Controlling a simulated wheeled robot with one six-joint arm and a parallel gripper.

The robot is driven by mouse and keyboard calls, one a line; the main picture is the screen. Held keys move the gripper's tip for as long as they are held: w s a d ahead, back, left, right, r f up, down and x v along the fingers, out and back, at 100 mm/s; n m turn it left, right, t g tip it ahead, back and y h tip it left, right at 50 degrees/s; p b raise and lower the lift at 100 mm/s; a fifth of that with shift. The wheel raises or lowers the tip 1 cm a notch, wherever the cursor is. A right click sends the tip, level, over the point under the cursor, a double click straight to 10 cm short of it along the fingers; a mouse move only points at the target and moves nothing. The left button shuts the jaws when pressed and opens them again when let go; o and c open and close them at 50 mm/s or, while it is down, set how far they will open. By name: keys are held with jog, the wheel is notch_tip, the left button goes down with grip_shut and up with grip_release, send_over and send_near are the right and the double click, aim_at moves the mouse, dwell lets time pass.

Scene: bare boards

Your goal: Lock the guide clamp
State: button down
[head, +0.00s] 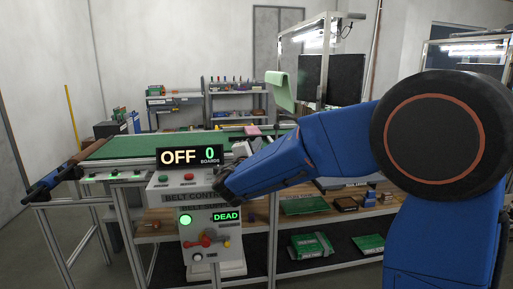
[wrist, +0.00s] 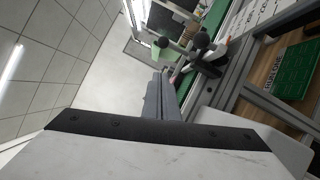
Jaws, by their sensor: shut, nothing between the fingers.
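In the wrist view my gripper (wrist: 162,78) is shut and empty, its grey fingers pointing at the conveyor's edge. Black round knobs (wrist: 200,41) on a dark bracket show just beyond the fingertips, beside the green belt (wrist: 214,14); they may belong to the guide clamp. I cannot tell whether the fingers touch them or how the clamp is set. In the head view my arm reaches left to the conveyor's near edge, right of the OFF display (head: 190,156).
Below the display stands the belt control box (head: 167,198) with buttons, a lit green lamp, a DEAD sign (head: 227,216) and a red handle (head: 207,238). Green boards (head: 311,245) lie on the lower shelf. A frame with dark screens (head: 345,77) stands behind.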

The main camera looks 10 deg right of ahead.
aim_at(278, 128)
jog(key=w+d+r, duration=0.2)
jog(key=w+d, duration=0.4)
jog(key=shift+d+r+m+g, duration=0.25)
jog(key=shift+m+g, duration=0.15)
jog(key=shift+m, duration=0.2)
dwell(0.5)
jog(key=d+m, duration=0.1)
jog(key=d+m+g, duration=0.1)
jog(key=m, duration=0.1)
jog(key=shift+r, duration=0.4)
jog(key=d+m+g+y, duration=0.1)
jog(key=d+m, duration=0.1)
jog(key=m, duration=0.1)
jog(key=shift+g+y, duration=0.3)
jog(key=d+m+y, duration=0.1)
jog(key=d+m+g, duration=0.1)
jog(key=m, duration=0.1)
jog(key=shift+d+f+y, duration=0.35)
jog(key=shift+f+y, duration=0.05)
jog(key=shift+w+d+f+m+g+y, duration=0.1)
jog(key=shift+d+f+m+g+y, duration=0.2)
jog(key=shift+d+f+m+y, duration=0.55)
